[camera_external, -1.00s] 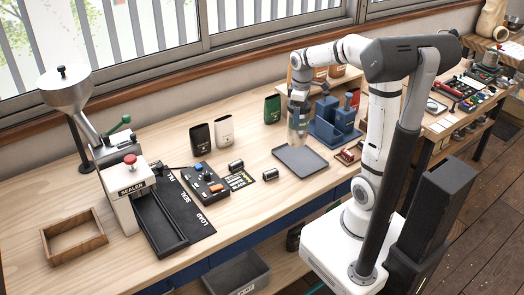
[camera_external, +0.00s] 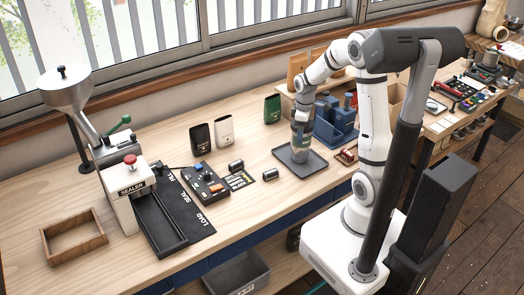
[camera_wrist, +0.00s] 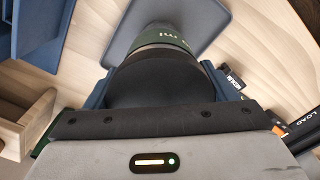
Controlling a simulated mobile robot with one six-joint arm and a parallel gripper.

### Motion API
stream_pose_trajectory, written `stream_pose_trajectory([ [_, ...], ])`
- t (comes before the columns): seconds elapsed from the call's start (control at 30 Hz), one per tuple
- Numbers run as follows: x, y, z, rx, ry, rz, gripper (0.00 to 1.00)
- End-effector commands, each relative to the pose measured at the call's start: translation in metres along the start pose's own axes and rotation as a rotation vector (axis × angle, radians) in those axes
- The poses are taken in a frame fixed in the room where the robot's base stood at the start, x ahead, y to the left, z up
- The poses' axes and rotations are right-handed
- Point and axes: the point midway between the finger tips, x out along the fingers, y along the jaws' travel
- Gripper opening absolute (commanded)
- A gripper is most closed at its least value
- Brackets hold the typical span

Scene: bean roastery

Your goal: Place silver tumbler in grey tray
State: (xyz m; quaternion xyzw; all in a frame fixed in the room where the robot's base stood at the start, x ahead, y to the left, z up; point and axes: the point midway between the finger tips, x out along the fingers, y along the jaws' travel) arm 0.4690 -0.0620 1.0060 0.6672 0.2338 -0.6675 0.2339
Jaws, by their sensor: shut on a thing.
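My gripper (camera_external: 301,146) is low over the grey tray (camera_external: 298,172), shut around a cylindrical tumbler (camera_external: 300,157). In the wrist view the tumbler (camera_wrist: 168,44) sits between my jaws and shows a dark end and a green band with white lettering. Little silver shows on it from here. It is upright above the middle of the tray; I cannot tell whether its bottom touches the tray floor. The tray (camera_wrist: 205,25) also shows in the wrist view, behind the tumbler.
A blue stand (camera_external: 335,127) is close behind and right of the tray. Black, white and green pouches (camera_external: 272,109) stand behind. A small red-brown item (camera_external: 345,156) is at the right. The sealer (camera_external: 128,195) is far left.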

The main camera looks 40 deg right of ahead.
Motion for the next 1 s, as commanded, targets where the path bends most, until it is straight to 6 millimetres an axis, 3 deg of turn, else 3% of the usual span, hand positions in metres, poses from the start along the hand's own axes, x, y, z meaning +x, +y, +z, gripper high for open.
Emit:
stream_pose_trajectory([
  [0.27,0.003,0.0,0.0,0.0,0.001,0.001,0.34],
  [0.3,0.003,0.0,0.0,0.0,0.0,0.0,0.8],
  [0.53,0.002,0.0,0.0,0.0,0.0,0.0,0.99],
  [0.83,-0.001,0.0,0.0,0.0,0.0,0.0,1.0],
  [1.0,-0.022,0.001,-0.001,0.0,0.004,0.005,1.0],
])
